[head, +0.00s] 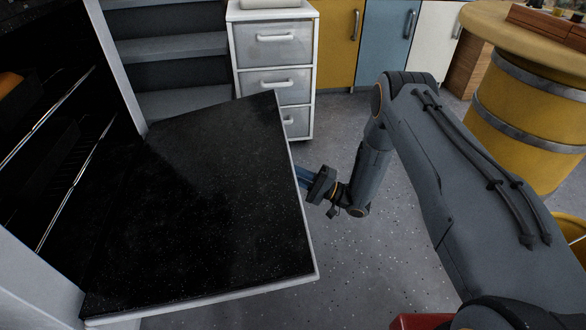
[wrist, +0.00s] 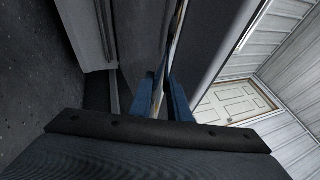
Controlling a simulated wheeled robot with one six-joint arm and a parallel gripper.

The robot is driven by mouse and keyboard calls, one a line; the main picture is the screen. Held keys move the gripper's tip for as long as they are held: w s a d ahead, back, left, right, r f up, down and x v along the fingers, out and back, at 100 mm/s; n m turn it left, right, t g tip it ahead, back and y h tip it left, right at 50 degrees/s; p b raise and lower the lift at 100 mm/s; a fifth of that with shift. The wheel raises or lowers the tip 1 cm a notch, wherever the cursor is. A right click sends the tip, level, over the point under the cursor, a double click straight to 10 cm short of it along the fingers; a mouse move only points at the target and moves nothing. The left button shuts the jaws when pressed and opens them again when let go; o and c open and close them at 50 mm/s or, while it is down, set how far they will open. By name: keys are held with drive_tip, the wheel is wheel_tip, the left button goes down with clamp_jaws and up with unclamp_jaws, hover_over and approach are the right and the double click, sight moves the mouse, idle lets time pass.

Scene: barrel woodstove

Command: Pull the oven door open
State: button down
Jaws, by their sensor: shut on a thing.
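The oven door (head: 205,200) is swung down and lies wide open, close to level, with its dark speckled inner face up. The oven cavity (head: 45,130) shows at the left, with wire racks inside. My gripper (head: 303,177) is at the door's outer edge, on the right side. In the wrist view its blue fingers (wrist: 161,82) are closed around a thin shiny bar, the door handle (wrist: 179,32), which runs alongside the door. In the head view the door's edge hides the handle and the fingertips.
A white drawer cabinet (head: 275,55) stands behind the door, close to its far corner. Yellow, blue and white cupboards line the back. A yellow barrel table (head: 525,105) stands at the right. Speckled floor (head: 375,260) is clear between the door and my arm.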

drive_tip(key=shift+s+a+f, duration=0.25)
drive_tip(key=shift+a+f, duration=0.05)
drive_tip(key=c, duration=1.7)
unclamp_jaws()
drive_tip(key=shift+c, duration=0.2)
drive_tip(key=shift+w+d, duration=0.1)
drive_tip(key=shift+d, duration=0.1)
drive_tip(key=p+v, duration=0.1)
drive_tip(key=v, duration=0.6)
drive_tip(key=shift+d+p, duration=0.3)
drive_tip(key=shift+d, duration=0.05)
drive_tip(key=shift+f, duration=0.1)
